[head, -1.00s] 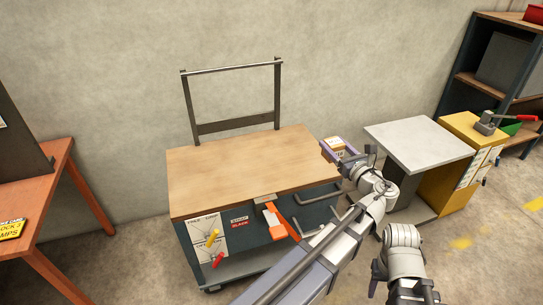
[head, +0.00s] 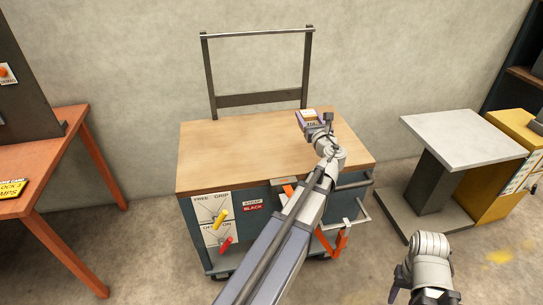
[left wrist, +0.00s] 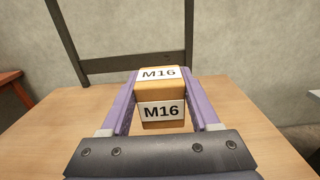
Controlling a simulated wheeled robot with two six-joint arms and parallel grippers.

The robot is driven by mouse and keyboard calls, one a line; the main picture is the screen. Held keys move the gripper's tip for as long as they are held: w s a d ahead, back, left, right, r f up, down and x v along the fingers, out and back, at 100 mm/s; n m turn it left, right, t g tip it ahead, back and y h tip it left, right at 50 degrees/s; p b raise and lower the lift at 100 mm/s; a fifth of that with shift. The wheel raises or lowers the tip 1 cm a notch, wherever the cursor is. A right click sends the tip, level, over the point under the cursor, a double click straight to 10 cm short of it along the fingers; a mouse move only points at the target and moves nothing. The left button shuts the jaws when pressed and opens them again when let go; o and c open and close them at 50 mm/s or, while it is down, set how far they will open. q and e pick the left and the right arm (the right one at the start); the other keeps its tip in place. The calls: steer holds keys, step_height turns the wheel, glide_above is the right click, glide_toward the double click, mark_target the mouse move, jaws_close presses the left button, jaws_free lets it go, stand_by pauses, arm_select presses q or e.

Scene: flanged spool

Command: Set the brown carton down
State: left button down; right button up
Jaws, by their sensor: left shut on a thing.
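The brown carton (left wrist: 161,91) has white labels reading M16 on its top and near face. My left gripper (left wrist: 161,95) is shut on it, with a purple finger along each side. In the head view the carton (head: 307,113) and left gripper (head: 310,118) are over the back right part of the cart's wooden top (head: 240,150). I cannot tell whether the carton touches the wood. My right gripper (head: 400,282) is at the lower right, away from the cart; its fingertips are too unclear to judge.
A dark upright frame (head: 258,99) stands at the cart's back edge. The left and middle of the wooden top are bare. A grey-topped stand (head: 462,138) is to the right, and an orange table (head: 50,150) is to the left.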

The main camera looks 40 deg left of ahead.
mark_target(301, 152)
arm_select(q)
steer(key=shift+a+f, duration=0.35)
steer(key=shift+a, duration=0.35)
step_height(301, 152, down, 10)
steer(key=b, duration=1)
steer(key=shift+f, duration=0.1)
steer(key=shift+s, duration=0.1)
steer(key=shift+c, duration=0.6)
jaws_free()
steer(key=shift+r, duration=0.25)
steer(key=v, duration=1.2)
steer(key=shift+f, duration=0.1)
